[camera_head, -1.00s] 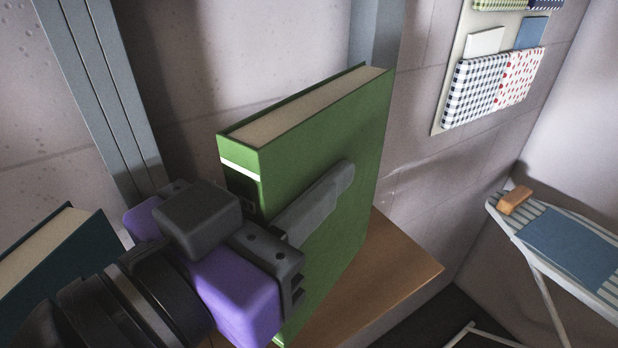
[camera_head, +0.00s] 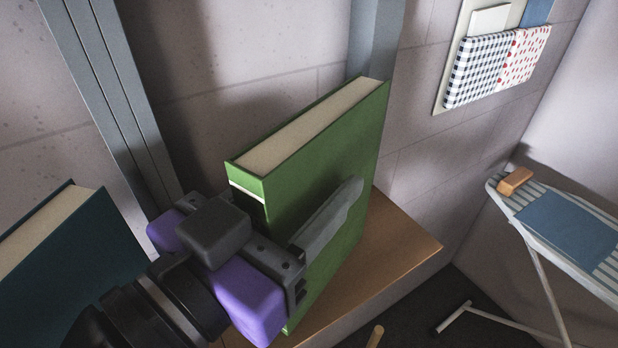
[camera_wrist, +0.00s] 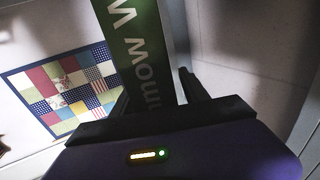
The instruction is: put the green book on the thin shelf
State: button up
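The green book (camera_head: 325,150) stands upright with its cream page edges on top, over a wooden shelf board (camera_head: 400,252) in the head view. My gripper (camera_head: 300,215) is around the book, with one dark finger flat along its near cover; the other finger is hidden behind it. In the wrist view the green spine (camera_wrist: 142,50) with white lettering stands between the two fingers. The book's lower edge is partly hidden, so I cannot tell whether it rests on the board.
A dark teal book (camera_head: 75,265) stands at the left. Grey metal uprights (camera_head: 110,90) run up the wall. An ironing board (camera_head: 570,235) with a blue cloth is at the right. Fabric pockets (camera_head: 495,65) hang on the wall. A patchwork panel (camera_wrist: 65,88) shows in the wrist view.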

jog(key=shift+r, duration=0.15)
jog(key=shift+s+a, duration=0.1)
jog(key=b+v, duration=0.3)
jog(key=v, duration=0.8)
jog(key=shift+s+a, duration=0.2)
jog(key=shift+s, duration=0.15)
